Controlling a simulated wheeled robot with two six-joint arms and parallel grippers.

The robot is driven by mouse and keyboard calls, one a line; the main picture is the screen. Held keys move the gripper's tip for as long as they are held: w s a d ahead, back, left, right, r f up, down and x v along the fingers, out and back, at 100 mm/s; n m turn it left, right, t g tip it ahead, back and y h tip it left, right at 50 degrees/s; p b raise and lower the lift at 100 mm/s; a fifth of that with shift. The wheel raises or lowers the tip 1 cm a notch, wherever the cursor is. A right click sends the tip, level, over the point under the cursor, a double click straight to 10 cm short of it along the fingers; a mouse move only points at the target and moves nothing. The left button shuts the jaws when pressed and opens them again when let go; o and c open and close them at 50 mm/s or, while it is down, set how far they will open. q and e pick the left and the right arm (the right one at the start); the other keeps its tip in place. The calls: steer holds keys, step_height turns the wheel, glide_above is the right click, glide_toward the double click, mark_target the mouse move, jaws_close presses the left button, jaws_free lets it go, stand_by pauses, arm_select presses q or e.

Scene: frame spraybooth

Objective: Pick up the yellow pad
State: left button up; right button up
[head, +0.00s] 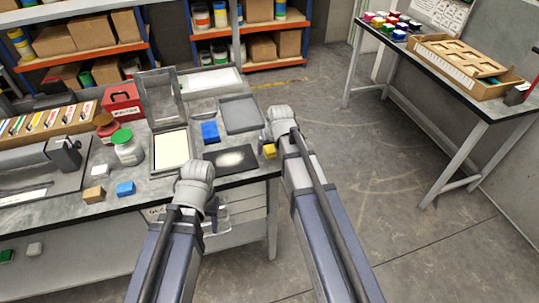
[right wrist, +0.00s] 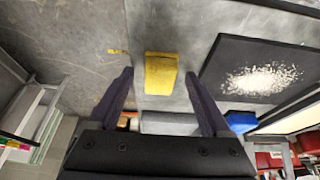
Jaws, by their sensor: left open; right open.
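The yellow pad (head: 269,151) lies near the right edge of the workbench, partly hidden by my right gripper in the head view. In the right wrist view the yellow pad (right wrist: 161,72) shows as a small block ahead of the fingers, roughly centred between them. My right gripper (right wrist: 160,88) is open, with nothing between its fingers. In the head view my right gripper (head: 268,140) is beside the pad; contact cannot be told. My left gripper (head: 211,212) is open near the bench's front edge, left of the pad; its fingers are mostly hidden.
A black panel with a white speckled patch (head: 232,158) lies just left of the pad. A blue block (head: 209,131), a grey tray (head: 240,113) and a framed screen (head: 172,149) are nearby. Open floor lies to the right, before a second table (head: 440,85).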

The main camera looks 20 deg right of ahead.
steer(key=shift+r, duration=0.1)
jaws_close()
stand_by(0.6)
